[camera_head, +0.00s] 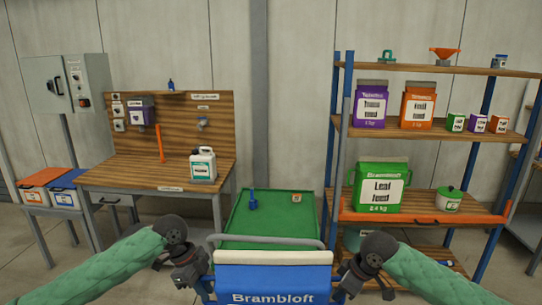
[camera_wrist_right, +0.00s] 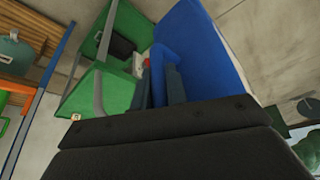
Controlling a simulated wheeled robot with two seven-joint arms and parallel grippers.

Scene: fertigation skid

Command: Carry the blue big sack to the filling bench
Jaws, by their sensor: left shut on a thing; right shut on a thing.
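The blue big sack (camera_head: 272,280), with a white top band and "Brambloft" lettering, is at the bottom middle of the head view, close in front of me. Its lower part is out of frame. My left gripper (camera_head: 206,287) is shut on its left side and my right gripper (camera_head: 342,289) on its right side. In the right wrist view the fingers (camera_wrist_right: 164,84) close on a blue loop of the sack (camera_wrist_right: 212,45). The filling bench seems to be the wooden bench (camera_head: 140,176) with a backboard at left; its sign is hard to read.
A green cart (camera_head: 270,214) with a grey handle stands just beyond the sack, carrying a blue bottle (camera_head: 252,199) and a small box. A white jug (camera_head: 203,164) stands on the bench. Blue-posted shelves (camera_head: 440,132) hold bags at right. Orange and blue bins (camera_head: 42,177) are far left.

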